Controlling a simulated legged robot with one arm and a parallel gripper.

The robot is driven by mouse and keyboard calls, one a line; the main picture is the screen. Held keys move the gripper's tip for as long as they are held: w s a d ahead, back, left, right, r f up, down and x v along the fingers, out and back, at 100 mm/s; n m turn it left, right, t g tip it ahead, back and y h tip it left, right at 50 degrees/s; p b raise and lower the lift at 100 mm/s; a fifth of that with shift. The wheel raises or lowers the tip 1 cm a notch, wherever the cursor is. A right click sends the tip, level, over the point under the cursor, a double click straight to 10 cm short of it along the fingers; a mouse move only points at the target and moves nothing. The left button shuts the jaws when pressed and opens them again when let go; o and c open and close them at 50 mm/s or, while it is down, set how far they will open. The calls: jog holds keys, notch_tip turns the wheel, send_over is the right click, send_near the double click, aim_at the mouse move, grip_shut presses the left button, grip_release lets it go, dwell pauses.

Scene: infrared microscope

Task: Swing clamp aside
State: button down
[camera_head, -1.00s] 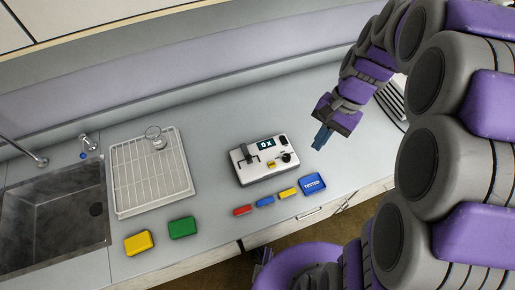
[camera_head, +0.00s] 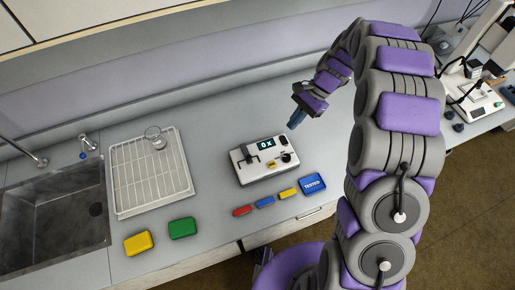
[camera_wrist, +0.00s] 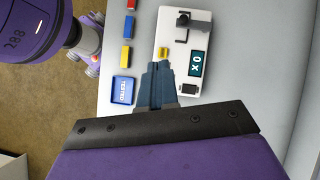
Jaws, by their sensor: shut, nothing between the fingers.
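The clamp (camera_head: 252,160) is a dark, bent piece on the left part of a white device (camera_head: 245,176) with a display reading "0X". In the wrist view the clamp (camera_wrist: 184,20) shows at the top of the device (camera_wrist: 196,65), beyond my fingertips. A small yellow piece (camera_wrist: 164,53) sits on the device near the fingertips. My gripper (camera_head: 294,124) is shut and empty, above the counter to the upper right of the device and apart from the clamp. In the wrist view my gripper (camera_wrist: 157,66) points toward the device.
A blue "TESTED" tray (camera_head: 313,184) and red (camera_head: 242,210), blue (camera_head: 265,201) and yellow (camera_head: 288,193) blocks lie in front of the device. A white rack (camera_head: 130,180) with a glass dish (camera_head: 155,137) stands left, beside a sink (camera_head: 45,225). Counter behind the device is clear.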

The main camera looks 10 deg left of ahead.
jog(key=w+a+f+m+y, duration=0.1)
jog(key=w+a+f, duration=0.2)
jog(key=f, duration=0.4)
jog(key=shift+w+a+f+m+g, duration=0.3)
jog(key=shift+w+f+g, duration=0.1)
jog(key=b, duration=0.2)
send_near(246, 152)
jog(key=d, duration=0.1)
jog(key=s+d+f, duration=0.1)
jog(key=d+f, duration=0.1)
jog(key=shift+s, duration=0.4)
jog(key=shift+s+a+f, duration=0.3)
jog(key=shift+s+a, duration=0.2)
jog(key=shift+a, duration=0.05)
jog(key=shift+s+a+f, duration=0.25)
jog(key=shift+s+a, duration=0.3)
jog(key=shift+a, duration=0.05)
jog(key=shift+s+a+b, duration=0.35)
jog(key=shift+a, duration=0.1)
jog(key=shift+s, duration=0.15)
